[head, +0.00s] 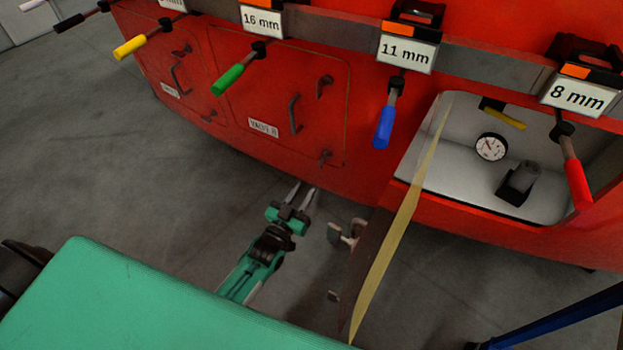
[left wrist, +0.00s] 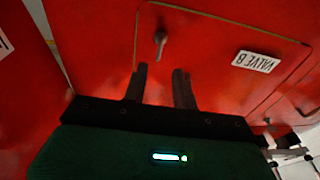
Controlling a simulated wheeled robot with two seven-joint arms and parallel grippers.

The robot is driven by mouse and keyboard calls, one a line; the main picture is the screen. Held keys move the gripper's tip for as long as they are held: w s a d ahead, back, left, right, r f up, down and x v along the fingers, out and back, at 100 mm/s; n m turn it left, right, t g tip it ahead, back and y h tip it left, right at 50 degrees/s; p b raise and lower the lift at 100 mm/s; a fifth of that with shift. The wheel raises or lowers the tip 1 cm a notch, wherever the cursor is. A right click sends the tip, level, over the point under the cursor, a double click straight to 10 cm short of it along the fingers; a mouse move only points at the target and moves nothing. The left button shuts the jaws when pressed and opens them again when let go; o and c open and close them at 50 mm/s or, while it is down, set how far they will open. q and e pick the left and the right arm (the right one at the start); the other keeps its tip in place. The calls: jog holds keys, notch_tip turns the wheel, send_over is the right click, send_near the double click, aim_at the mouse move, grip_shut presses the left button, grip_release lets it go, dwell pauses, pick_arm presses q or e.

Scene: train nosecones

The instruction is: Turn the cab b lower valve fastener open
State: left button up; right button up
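The red cab b valve panel (head: 265,90) is closed and carries a "VALVE B" label (head: 263,128). Its lower fastener (head: 323,158) is a small dark latch near the lower right corner. It also shows in the left wrist view (left wrist: 160,40), its short lever lying roughly along the picture's vertical. My left gripper (head: 305,189) is low in front of the panel, below the fastener. Its fingers (left wrist: 160,80) are apart, with nothing between them, and point at the fastener without visibly touching it. I do not see my right gripper.
An upper latch (head: 323,87) and a handle (head: 295,115) stick out of the panel. A yellow-edged door (head: 400,225) stands open right of my left gripper, beside a compartment with a gauge (head: 491,147). Coloured-handled tools, including a blue one (head: 384,128), hang above.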

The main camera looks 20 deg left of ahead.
pick_arm(q)
jog(key=v, duration=0.2)
jog(key=shift+s+a, duration=0.1)
jog(key=shift+s, duration=0.3)
pick_arm(e)
jog(key=shift+s+a+r, duration=0.15)
jog(key=shift+r, duration=0.05)
pick_arm(q)
jog(key=shift+f, duration=0.1)
